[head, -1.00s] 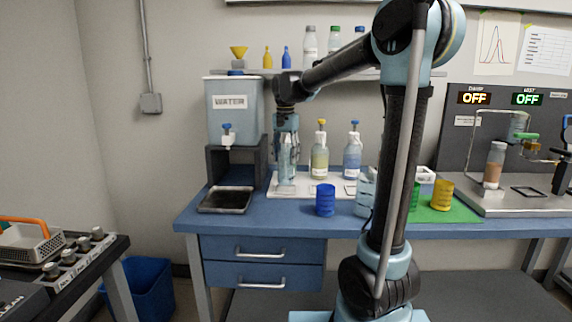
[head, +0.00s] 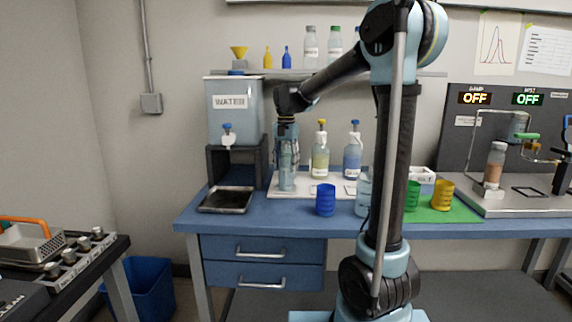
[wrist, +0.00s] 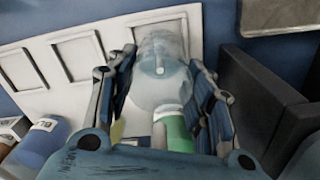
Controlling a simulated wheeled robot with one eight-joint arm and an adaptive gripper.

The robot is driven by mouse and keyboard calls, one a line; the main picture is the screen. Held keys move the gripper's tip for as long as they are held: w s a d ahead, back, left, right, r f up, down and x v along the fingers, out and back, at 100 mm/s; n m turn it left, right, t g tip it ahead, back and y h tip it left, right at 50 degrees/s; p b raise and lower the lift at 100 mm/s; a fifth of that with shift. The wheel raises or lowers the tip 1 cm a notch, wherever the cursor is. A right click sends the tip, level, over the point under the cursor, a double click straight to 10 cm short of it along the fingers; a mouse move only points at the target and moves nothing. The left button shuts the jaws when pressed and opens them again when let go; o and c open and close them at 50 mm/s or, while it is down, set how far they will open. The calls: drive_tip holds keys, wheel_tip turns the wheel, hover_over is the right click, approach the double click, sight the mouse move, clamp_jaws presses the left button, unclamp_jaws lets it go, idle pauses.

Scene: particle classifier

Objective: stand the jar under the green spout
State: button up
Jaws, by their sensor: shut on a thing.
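A jar (head: 494,166) with a pale top and brown contents stands on the metal apparatus at the right in the head view. The green spout (head: 526,136) is to the right of the jar and higher. My gripper (head: 287,155) is far to the left, over the white tray. It is shut on a clear bottle (head: 286,178), which stands upright at the tray's left end. In the wrist view my gripper (wrist: 165,90) has a finger on each side of the clear bottle (wrist: 160,65), and a green part (wrist: 175,130) shows on it.
The white tray (head: 320,190) also bears a yellow-topped bottle (head: 320,155) and a blue-topped bottle (head: 352,155). A blue cup (head: 325,200) stands in front. Green (head: 412,196) and yellow cups (head: 443,195) stand on a green mat (head: 432,213). A water tank (head: 235,110) is at the left.

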drive_tip(key=o, duration=1.6)
drive_tip(key=shift+c, duration=0.2)
wheel_tip(320, 180, up, 12)
drive_tip(key=shift+r, duration=0.1)
drive_tip(key=shift+s, duration=0.1)
